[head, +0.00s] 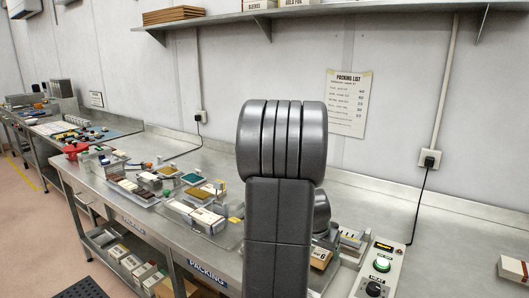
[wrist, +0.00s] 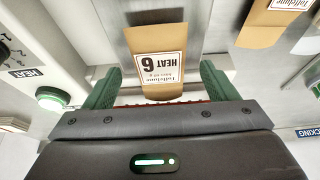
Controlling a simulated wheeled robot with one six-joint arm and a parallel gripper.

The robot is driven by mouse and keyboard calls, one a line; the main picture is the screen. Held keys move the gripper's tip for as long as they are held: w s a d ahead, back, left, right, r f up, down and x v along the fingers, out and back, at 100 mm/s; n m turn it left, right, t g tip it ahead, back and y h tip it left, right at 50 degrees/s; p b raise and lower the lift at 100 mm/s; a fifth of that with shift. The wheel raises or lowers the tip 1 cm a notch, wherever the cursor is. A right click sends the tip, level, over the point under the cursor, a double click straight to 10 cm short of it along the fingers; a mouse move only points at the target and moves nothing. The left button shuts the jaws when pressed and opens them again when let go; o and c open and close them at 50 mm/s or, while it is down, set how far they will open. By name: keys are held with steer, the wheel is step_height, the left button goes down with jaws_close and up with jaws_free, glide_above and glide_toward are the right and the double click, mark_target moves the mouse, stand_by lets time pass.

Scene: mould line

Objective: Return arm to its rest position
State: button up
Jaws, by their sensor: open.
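My gripper (wrist: 158,82) shows in the wrist view with its two green fingers spread apart. Nothing is held between them. Part of a brown packet (head: 321,258) shows just right of the arm on the bench.
A sealer with a lit green button (head: 382,265) stands right of my arm. Trays of boxes and packets (head: 207,218) lie left of it on the steel packing bench (head: 450,225). A shelf (head: 350,18) runs above.

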steer(key=shift+x, duration=0.8)
steer(key=v, duration=1.4)
steer(key=x, duration=1.3)
steer(key=shift+d+f, duration=0.1)
steer(key=shift+f, duration=0.1)
steer(key=shift+w+d+f+p, duration=0.1)
steer(key=shift+w+f+p, duration=0.05)
steer(key=shift+p, duration=0.25)
steer(key=shift+r+p, duration=0.3)
steer(key=shift+p, duration=0.6)
steer(key=s+a, duration=0.1)
steer(key=s, duration=0.1)
steer(key=s+a, duration=0.1)
steer(key=shift+s+a+r+b, duration=0.3)
steer(key=shift+s+r+b, duration=0.05)
steer(key=shift+r, duration=0.1)
